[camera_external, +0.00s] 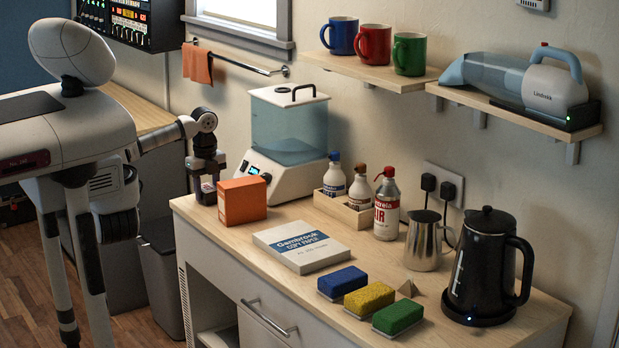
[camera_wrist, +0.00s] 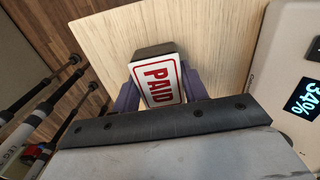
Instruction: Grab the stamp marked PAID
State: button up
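The stamp marked PAID (camera_wrist: 158,82) shows in the wrist view, with red letters in a red frame on a white label and a dark part behind it. My gripper (camera_wrist: 160,88) has one purple finger on each side of it. The fingers look very close to the stamp's sides, but I cannot tell whether they press on it. In the external view my gripper (camera_external: 206,186) points down at the counter's left end, beside the orange box. The stamp cannot be made out clearly there among the dark fingers.
The counter (camera_external: 370,262) holds an orange box (camera_external: 242,201) and a white appliance with a display (camera_external: 277,182) close to my gripper. The counter's left edge is near.

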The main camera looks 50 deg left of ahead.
jog(key=c, duration=0.3)
jog(key=shift+r, duration=0.15)
